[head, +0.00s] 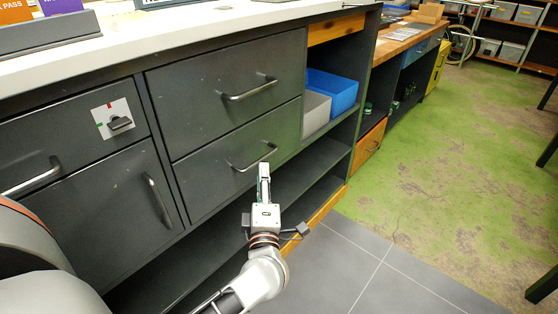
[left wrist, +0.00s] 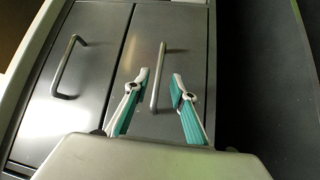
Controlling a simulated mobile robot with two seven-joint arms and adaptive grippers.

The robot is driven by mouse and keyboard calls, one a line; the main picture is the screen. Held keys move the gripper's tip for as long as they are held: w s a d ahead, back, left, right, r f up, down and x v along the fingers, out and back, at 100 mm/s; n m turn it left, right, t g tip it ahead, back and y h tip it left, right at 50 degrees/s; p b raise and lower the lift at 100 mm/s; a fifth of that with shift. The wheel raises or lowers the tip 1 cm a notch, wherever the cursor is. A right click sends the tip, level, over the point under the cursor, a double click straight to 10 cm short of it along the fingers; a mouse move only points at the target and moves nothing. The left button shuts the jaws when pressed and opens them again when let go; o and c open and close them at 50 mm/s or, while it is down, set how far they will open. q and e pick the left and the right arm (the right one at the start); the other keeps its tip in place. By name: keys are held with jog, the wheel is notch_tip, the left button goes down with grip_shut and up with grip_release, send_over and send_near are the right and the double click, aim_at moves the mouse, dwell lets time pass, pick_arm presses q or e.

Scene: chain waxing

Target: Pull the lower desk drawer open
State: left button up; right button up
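The lower drawer (head: 215,165) is a dark grey front with a curved metal bar handle (head: 254,160), in the right bank of the desk. It looks shut, flush with the upper drawer (head: 200,95). My left gripper (head: 264,167) is just in front of the lower handle. In the left wrist view the gripper (left wrist: 161,77) is open, and the lower drawer's handle (left wrist: 157,75) lies between its two teal-and-white fingers, nearer the left one. I cannot tell whether the fingertips reach past the bar. The upper drawer's handle (left wrist: 63,66) is left of it. My right gripper is not in view.
A cupboard door (head: 105,200) with a knob panel (head: 115,119) above it is to the left. Open shelves (head: 310,170) holding a blue bin (head: 333,90) are to the right. Grey tile floor (head: 350,265) in front of the desk is clear.

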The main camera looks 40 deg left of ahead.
aim_at(262, 159)
pick_arm(q)
jog(key=shift+b+x, duration=0.45)
jog(key=shift+x, duration=2.9)
jog(key=shift+r, duration=0.1)
grip_shut()
